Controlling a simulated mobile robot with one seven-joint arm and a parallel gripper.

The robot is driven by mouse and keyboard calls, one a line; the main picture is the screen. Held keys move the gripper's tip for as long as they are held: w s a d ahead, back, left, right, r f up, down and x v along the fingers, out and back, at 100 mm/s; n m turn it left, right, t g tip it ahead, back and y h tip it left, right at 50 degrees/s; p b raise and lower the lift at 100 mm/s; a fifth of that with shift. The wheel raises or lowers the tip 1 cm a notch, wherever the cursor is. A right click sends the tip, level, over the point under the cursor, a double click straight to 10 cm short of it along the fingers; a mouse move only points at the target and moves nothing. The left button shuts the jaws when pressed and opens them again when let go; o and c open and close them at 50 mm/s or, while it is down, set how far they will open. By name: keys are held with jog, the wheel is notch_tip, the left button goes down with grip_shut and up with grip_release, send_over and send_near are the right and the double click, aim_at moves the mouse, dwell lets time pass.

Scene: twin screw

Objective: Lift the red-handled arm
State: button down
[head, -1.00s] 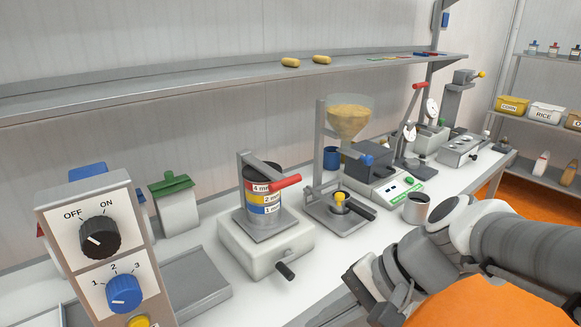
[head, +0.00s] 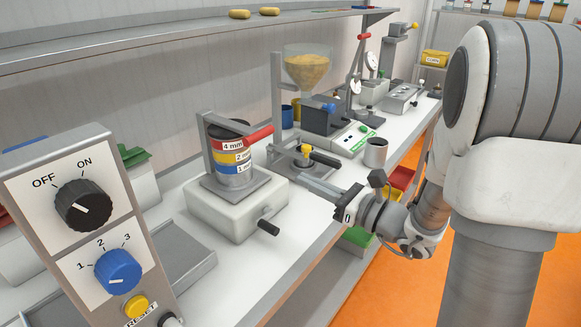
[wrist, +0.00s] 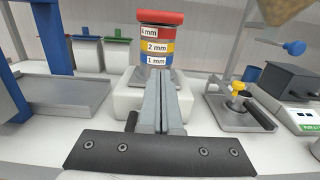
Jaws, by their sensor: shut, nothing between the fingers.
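The sieve shaker's grey clamp arm ends in a red handle (head: 257,137), which lies across the top of the sieve stack (head: 232,160). The stack has bands marked 4 mm, 2 mm and 1 mm. The red handle also shows at the top of the wrist view (wrist: 160,17), above the fingertips. My gripper (head: 303,181) is shut and empty, to the right of the stack and lower than the handle, apart from it. In the wrist view its fingers (wrist: 161,78) point at the stack and cover part of its white base.
The control box (head: 85,225) with two knobs stands at front left. A funnel stand (head: 276,110) and a metal cup (head: 375,152) are behind my gripper. A black crank (head: 268,227) sticks out of the shaker base. Another red-tipped lever (head: 363,37) stands farther back. A shelf (head: 180,39) runs above the bench.

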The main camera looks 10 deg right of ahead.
jog(key=w+a+r, duration=0.4)
jog(key=w+a, duration=0.2)
jog(key=a, duration=0.1)
jog(key=shift+w+r+p, duration=0.2)
jog(key=shift+w+p, duration=0.15)
jog(key=shift+p, duration=0.05)
jog(key=shift+r, duration=0.1)
